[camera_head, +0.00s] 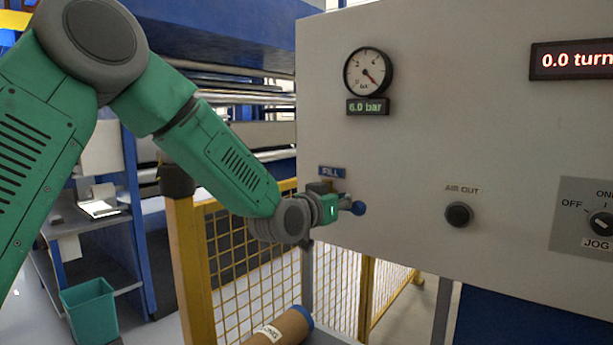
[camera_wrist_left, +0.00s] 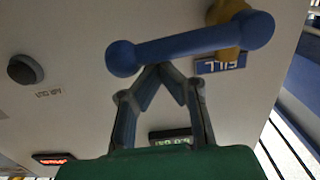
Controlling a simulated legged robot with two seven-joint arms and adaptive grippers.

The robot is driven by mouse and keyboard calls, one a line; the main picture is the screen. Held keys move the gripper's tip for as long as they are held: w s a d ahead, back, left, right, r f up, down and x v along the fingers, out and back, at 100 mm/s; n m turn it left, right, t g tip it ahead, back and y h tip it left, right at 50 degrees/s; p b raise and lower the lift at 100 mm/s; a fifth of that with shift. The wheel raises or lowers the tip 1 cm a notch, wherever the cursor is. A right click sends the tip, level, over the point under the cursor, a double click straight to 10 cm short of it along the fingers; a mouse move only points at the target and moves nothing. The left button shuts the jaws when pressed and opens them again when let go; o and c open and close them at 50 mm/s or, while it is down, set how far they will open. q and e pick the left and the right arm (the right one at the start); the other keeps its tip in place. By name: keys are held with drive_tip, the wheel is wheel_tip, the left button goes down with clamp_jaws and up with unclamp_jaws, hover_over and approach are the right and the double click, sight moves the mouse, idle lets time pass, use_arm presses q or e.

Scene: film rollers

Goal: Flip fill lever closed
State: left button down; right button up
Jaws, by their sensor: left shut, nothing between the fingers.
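The fill lever's blue round knob (camera_head: 358,208) shows on the grey panel, below and right of the FILL label (camera_head: 332,172). My left gripper (camera_head: 338,204) is in front of the lever and hides part of it. In the left wrist view the blue lever (camera_wrist_left: 190,42) runs across the top, knobbed at both ends, with its right end by the brass valve body (camera_wrist_left: 228,12). My left gripper (camera_wrist_left: 160,70) is shut and empty, its fingertips at the lever's middle. I cannot tell whether they touch it. My right gripper is not in view.
The panel also has a gauge (camera_head: 367,72) above a 6.0 bar display (camera_head: 367,107), the AIR OUT port (camera_head: 458,214) and the JOG switch (camera_head: 601,223). A yellow mesh fence (camera_head: 235,250) and a brown film roll (camera_head: 282,328) are below my arm.

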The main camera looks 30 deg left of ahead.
use_arm(q)
drive_tip(key=shift+a+f+m, duration=0.3)
drive_tip(key=shift+a+f, duration=0.1)
drive_tip(key=shift+a, duration=0.05)
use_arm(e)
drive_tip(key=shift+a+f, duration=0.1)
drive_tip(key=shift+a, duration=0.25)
use_arm(q)
drive_tip(key=shift+d, duration=0.25)
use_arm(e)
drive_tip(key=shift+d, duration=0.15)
